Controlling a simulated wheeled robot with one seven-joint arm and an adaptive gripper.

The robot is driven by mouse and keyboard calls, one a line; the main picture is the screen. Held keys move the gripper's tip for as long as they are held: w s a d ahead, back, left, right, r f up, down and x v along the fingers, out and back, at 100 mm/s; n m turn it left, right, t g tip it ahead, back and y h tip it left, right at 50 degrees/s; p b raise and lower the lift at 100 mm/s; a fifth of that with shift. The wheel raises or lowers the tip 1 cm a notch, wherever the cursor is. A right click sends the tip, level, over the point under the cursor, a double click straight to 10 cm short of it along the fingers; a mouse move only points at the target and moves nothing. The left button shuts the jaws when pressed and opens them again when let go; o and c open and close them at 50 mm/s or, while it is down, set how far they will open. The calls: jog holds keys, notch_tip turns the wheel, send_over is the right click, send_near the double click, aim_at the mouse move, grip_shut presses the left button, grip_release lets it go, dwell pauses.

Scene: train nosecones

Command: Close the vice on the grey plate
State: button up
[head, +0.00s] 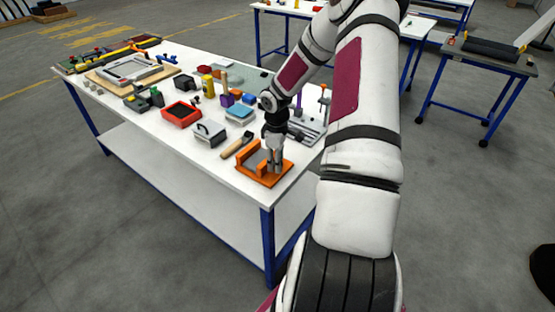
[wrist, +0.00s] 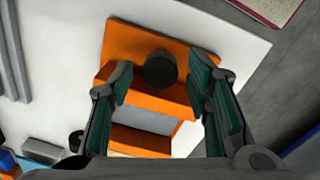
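The orange vice (head: 250,172) stands at the near right corner of the white table. In the wrist view its orange base (wrist: 125,42) carries a round black knob (wrist: 160,70), with orange jaw blocks (wrist: 138,141) below it. A pale grey surface (wrist: 148,117) shows between the orange blocks; I cannot tell whether it is the grey plate. My gripper (head: 274,168) points down over the vice. In the wrist view my gripper (wrist: 165,88) is open, with one finger on each side of the knob and a gap beside it. In the head view my fingers hide part of the vice.
A wooden-handled tool (head: 237,146), a grey block with a handle (head: 210,133) and a red tray (head: 181,112) lie left of the vice on the table (head: 185,150). A grey fixture (head: 308,130) stands behind it. The table's edge runs close by the vice.

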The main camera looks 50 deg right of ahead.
grip_shut()
jog(key=shift+m, duration=1.5)
jog(key=shift+o, duration=1.7)
grip_release()
